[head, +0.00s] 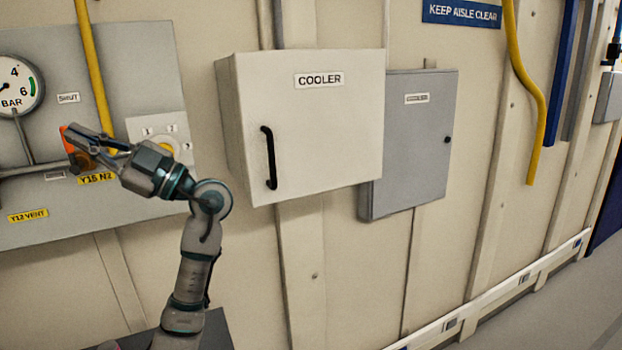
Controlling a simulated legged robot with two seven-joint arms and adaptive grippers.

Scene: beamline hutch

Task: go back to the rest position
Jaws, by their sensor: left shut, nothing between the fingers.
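My left gripper (82,139) is raised at the left of the head view, in front of the grey valve panel (50,221). Its fingers are shut with nothing between them. They overlap an orange-red valve handle (70,145) in the picture; I cannot tell whether they touch it. The gripper partly hides this handle and a yellow round knob (167,149) beside it. My left arm rises from the bottom of the view and bends left at the wrist. My right gripper is not in view.
A white cooler box (335,140) with a black handle (269,158) juts from the wall right of my arm. A grey cabinet (420,160) hangs behind it. A pressure gauge (18,84) and yellow pipe (95,70) are on the left. Open floor (560,310) shows at lower right.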

